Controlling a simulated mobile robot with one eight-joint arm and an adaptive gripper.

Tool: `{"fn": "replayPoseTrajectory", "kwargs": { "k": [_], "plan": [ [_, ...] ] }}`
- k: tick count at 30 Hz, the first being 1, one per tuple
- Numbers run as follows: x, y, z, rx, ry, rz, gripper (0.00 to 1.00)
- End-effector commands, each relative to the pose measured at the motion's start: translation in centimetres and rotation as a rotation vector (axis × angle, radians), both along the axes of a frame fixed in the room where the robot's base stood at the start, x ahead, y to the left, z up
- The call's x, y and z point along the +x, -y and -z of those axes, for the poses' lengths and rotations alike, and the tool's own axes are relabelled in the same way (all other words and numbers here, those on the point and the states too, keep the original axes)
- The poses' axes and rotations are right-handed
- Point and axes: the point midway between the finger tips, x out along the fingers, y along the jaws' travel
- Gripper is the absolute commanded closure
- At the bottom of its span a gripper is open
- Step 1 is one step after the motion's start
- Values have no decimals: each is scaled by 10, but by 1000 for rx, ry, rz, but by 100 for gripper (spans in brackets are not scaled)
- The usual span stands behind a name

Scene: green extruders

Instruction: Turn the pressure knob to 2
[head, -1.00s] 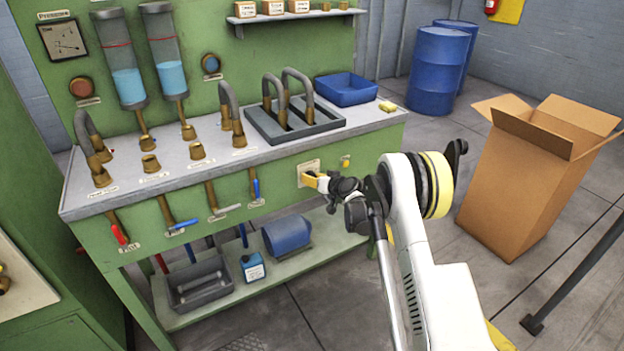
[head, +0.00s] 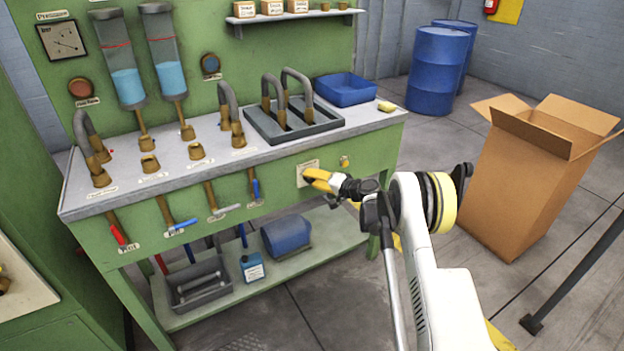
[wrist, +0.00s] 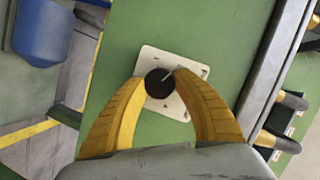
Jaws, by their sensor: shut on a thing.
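The pressure knob (wrist: 158,85) is a round dark knob with a light pointer line. It sits on a pale square plate (wrist: 150,60) on the green front panel of the bench. The plate also shows in the head view (head: 308,166). My gripper (wrist: 160,80) has yellow fingers, one on each side of the knob, and is shut on it. In the head view my gripper (head: 312,178) reaches the plate and hides the knob. The marks on the plate are too small to read.
A pressure gauge (head: 62,40) hangs on the upper left wall. Levers with red, blue and grey handles line the panel left of the plate, the nearest a blue one (head: 256,188). A small yellow fitting (head: 344,161) is right of it. A cardboard box (head: 530,175) stands at right.

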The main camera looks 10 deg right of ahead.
Motion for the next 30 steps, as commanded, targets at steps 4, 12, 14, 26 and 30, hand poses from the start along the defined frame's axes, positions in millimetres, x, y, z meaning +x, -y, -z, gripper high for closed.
{"fn": "replayPoseTrajectory", "kwargs": {
  "k": [4,12,14,26,30],
  "plan": [
    [0,-1,0,36,-11,-1,95],
    [0,-1,0,55,-18,-1,95],
    [0,-1,0,55,-18,-1,95],
    [0,-1,0,54,-17,-1,40],
    [0,0,0,53,-18,0,40]
  ]
}}
